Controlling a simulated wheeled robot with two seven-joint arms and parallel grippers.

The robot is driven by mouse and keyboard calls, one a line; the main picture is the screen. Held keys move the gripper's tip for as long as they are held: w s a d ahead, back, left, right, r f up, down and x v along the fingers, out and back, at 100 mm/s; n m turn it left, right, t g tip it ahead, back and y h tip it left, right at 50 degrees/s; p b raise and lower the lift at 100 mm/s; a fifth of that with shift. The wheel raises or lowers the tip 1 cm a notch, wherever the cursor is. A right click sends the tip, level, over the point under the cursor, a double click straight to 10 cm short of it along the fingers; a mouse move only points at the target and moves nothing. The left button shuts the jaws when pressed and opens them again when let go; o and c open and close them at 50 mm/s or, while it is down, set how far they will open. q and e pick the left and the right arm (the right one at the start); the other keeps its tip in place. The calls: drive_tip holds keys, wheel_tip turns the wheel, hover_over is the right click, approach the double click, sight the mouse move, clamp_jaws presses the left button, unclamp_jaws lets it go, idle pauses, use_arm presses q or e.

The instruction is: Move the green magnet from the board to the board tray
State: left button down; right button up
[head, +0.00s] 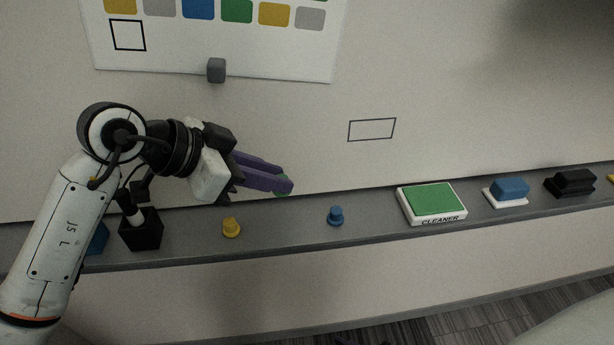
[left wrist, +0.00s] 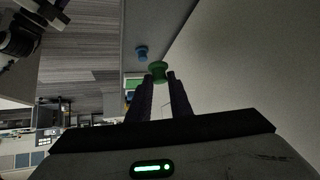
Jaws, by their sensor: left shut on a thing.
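My left gripper (head: 286,187) has purple fingers and is shut on the green magnet (head: 282,192). Only a bit of the magnet shows at the fingertips in the head view. In the left wrist view the green magnet (left wrist: 158,70) shows clearly between the tips of the left gripper (left wrist: 161,76). The gripper is in front of the whiteboard (head: 430,80), just above the board tray (head: 290,223), between the yellow and blue magnets. I cannot tell whether the magnet touches the tray. My right gripper is not in view.
On the tray stand a yellow magnet (head: 231,228), a blue magnet (head: 336,215), a green-topped cleaner box (head: 432,203), a blue eraser (head: 509,190), a black eraser (head: 570,183) and a black holder (head: 140,230). A grey magnet (head: 216,70) holds a chart on the board.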

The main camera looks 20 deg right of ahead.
use_arm(q)
wheel_tip(320, 180, down, 9)
drive_tip(key=shift+f, duration=0.2)
idle(0.4)
drive_tip(key=c, duration=1.6)
unclamp_jaws()
drive_tip(key=v, duration=1.2)
drive_tip(key=shift+r, duration=0.1)
